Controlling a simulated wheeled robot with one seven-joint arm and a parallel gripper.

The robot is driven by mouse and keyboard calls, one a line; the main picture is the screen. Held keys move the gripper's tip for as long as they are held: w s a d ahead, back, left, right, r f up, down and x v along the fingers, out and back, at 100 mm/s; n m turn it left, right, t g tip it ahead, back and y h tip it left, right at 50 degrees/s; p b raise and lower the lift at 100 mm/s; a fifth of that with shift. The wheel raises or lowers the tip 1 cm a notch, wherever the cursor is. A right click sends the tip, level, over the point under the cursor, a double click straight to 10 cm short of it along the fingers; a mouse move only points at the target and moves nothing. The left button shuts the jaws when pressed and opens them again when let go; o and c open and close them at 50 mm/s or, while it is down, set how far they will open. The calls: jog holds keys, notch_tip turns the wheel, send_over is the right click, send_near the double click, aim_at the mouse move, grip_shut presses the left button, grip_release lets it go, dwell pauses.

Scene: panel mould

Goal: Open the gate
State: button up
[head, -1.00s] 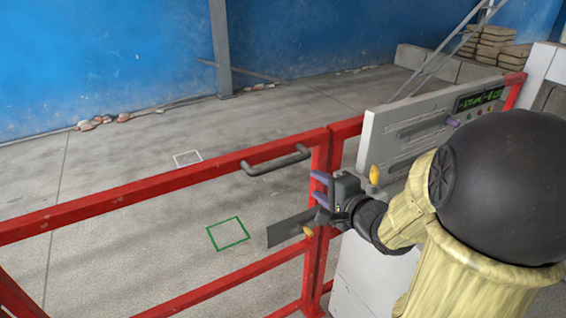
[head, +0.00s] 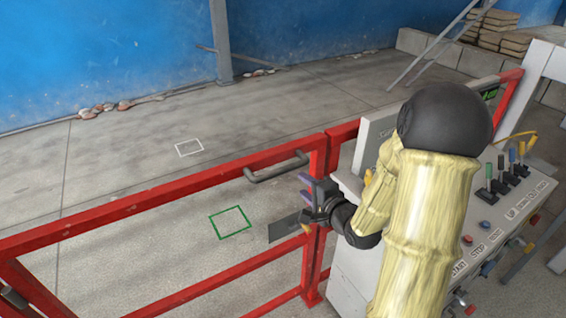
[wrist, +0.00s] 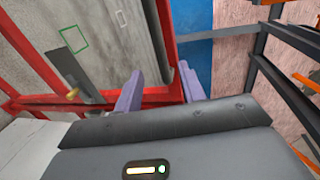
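The red gate (head: 150,203) stands closed in line with the red frame beside it. A grey bar handle (head: 275,170) is fixed on its top rail near the post. Below it, a flat grey latch plate (head: 284,229) with a yellow knob (head: 306,228) sits by the post; the plate also shows in the wrist view (wrist: 68,72). My gripper (head: 306,188) is at the post, right of and below the handle and above the latch plate. In the wrist view its purple fingers (wrist: 161,90) are apart, with nothing clearly held between them.
A control console (head: 490,205) with levers and buttons stands right of the gate, close to my arm. Behind the gate the concrete floor is clear, with a green square (head: 230,222) and a white square (head: 189,147) marked on it. A grey post (head: 221,45) stands by the blue wall.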

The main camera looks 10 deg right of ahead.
aim_at(285, 172)
jog(key=p+x, duration=0.5)
jog(key=x, duration=0.7)
jog(key=shift+w+a+f, duration=0.1)
jog(key=shift+w+a, duration=0.05)
jog(key=shift+w, duration=0.05)
grip_shut()
